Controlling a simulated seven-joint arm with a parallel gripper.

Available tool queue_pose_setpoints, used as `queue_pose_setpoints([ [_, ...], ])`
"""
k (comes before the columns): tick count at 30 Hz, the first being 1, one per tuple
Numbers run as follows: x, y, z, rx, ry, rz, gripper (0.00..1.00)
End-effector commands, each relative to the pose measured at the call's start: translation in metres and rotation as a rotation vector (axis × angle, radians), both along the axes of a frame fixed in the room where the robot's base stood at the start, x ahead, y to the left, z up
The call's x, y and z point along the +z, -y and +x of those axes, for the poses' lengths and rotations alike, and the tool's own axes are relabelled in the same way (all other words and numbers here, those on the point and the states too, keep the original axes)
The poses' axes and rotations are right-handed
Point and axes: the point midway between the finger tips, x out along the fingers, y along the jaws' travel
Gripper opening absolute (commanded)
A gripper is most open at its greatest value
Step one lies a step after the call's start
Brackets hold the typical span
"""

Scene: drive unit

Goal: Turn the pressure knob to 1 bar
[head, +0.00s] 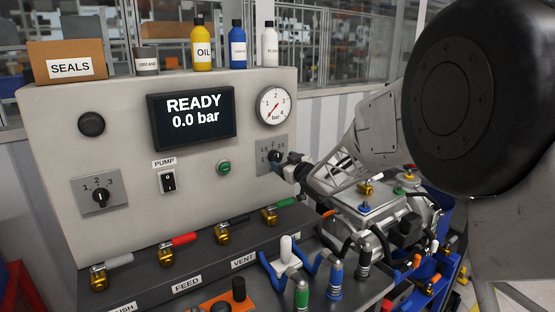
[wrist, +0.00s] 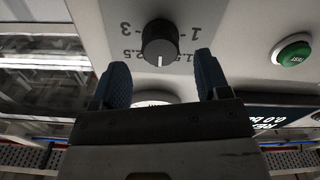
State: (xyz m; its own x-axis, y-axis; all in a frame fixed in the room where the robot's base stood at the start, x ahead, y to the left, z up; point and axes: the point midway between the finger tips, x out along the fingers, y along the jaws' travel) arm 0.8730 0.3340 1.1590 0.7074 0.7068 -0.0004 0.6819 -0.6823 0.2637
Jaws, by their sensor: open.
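The grey control panel (head: 150,230) carries a black pressure knob (head: 275,156) on a small scale plate (head: 264,146) at its right. In the wrist view the knob (wrist: 160,43) sits just beyond my fingertips, and its white pointer line faces the bottom of the picture. The scale appears upside down there and is partly hidden. My gripper (wrist: 162,75) is open, with one blue finger on each side of the knob's line; I see no contact. In the head view my gripper (head: 290,168) is close to the knob. The display (head: 192,115) reads "READY 0.0 bar", and the round gauge (head: 273,106) is above the knob.
A green button (head: 224,167) sits left of the knob. A PUMP rocker switch (head: 168,181) and a 1-2-3 selector (head: 100,196) are further left. Valves with coloured handles line the shelf below. A metal unit with hoses (head: 390,215) stands under my arm. Bottles and a SEALS box (head: 68,62) stand on top.

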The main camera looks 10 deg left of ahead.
Motion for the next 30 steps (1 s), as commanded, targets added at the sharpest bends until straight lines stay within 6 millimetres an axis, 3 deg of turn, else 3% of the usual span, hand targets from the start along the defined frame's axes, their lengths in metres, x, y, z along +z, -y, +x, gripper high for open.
queue_pose_setpoints([
  [12,0.000,-0.028,0.028,0.001,0.001,-0.001,0.69],
  [25,0.001,-0.032,0.031,0.000,0.001,0.000,0.69],
  [30,0.001,-0.032,0.031,0.000,0.001,0.000,0.45],
])
